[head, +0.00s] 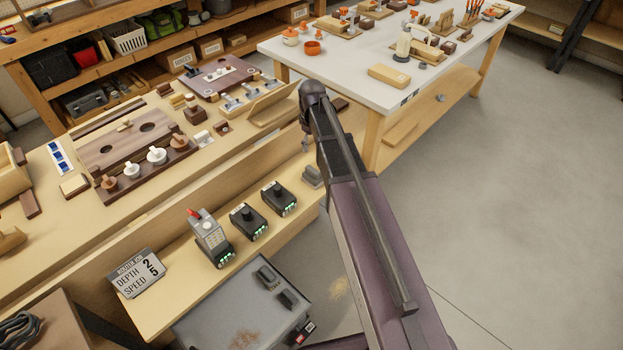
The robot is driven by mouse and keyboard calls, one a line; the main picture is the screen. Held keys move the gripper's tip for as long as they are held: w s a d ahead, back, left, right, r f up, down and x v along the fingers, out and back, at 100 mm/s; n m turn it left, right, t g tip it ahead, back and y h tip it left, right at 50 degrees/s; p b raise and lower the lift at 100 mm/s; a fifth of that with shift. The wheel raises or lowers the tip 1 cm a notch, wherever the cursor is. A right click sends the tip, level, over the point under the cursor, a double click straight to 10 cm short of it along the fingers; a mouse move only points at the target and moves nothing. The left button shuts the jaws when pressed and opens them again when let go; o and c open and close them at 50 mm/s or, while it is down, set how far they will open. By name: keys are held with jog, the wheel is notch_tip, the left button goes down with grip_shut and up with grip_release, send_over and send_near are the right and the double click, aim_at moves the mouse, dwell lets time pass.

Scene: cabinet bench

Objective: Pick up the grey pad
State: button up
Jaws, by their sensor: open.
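The grey pad (312,176) appears to be the small grey block on the right end of the low wooden ledge (180,306). It lies just right of the black boxes with green lights, close to the left side of my arm. My gripper (305,146) shows only as a small part at the left edge of my arm, a little above the pad in the picture. It is open and apart from the pad. My arm hides most of it, and I cannot tell its height over the ledge.
Two black boxes (248,222) and a grey device with a red top (207,234) stand left of the pad. A depth and speed sign (137,272) is further left. A grey machine (225,320) is below. The wooden bench rises behind; a white table (340,75) stands beyond.

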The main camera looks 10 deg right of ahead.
aim_at(313, 170)
jog(key=shift+f+b, duration=3.95)
jog(key=shift+f, duration=0.2)
jog(key=shift+w+d+f+b, duration=0.1)
jog(key=shift+d+f+b, duration=0.05)
jog(key=shift+f+b, duration=2.45)
jog(key=shift+c, duration=0.2)
grip_shut()
